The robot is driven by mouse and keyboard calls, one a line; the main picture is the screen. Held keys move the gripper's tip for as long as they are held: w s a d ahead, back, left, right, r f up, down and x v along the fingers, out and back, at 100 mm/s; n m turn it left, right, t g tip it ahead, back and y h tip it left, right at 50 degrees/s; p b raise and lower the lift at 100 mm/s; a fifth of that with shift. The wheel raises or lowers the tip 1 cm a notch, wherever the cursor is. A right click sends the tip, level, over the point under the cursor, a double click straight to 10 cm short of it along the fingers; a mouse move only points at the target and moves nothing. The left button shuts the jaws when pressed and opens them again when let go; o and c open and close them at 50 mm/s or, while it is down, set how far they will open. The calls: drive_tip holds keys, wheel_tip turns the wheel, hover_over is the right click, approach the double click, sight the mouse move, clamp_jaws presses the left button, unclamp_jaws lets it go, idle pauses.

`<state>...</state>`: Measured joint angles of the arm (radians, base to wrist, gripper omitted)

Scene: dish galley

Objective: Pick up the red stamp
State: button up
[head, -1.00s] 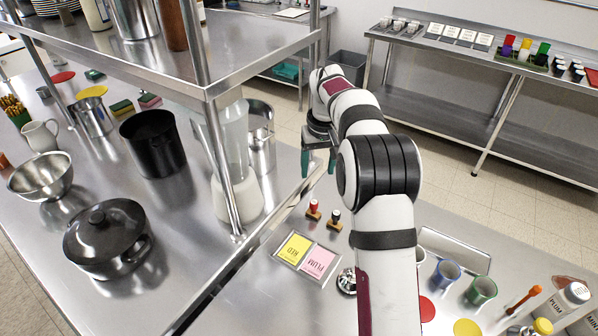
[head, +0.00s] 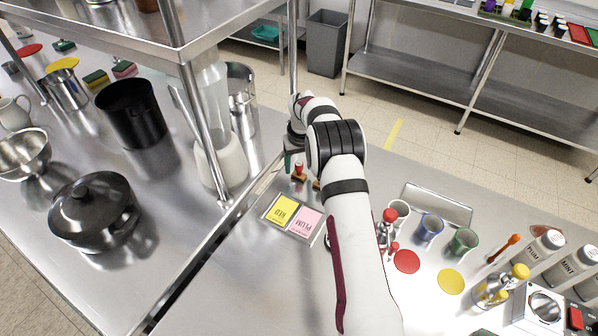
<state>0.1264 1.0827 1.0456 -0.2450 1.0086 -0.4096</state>
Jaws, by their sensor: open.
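The red stamp (head: 300,174), with a red knob and a brown wooden base, stands upright on the steel counter behind the ink cards. My gripper (head: 292,158) is open, with a teal finger showing just left of and above the stamp. The far finger is hidden behind my arm, and I cannot tell whether the jaws are around the stamp. A second stamp (head: 316,185) is right of it, mostly hidden by my arm.
A yellow RED card (head: 282,211) and a pink PLUM card (head: 305,223) lie in front of the stamps. Blue (head: 429,228) and green (head: 463,242) cups are at the right.

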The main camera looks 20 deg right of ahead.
clamp_jaws()
idle(0.3)
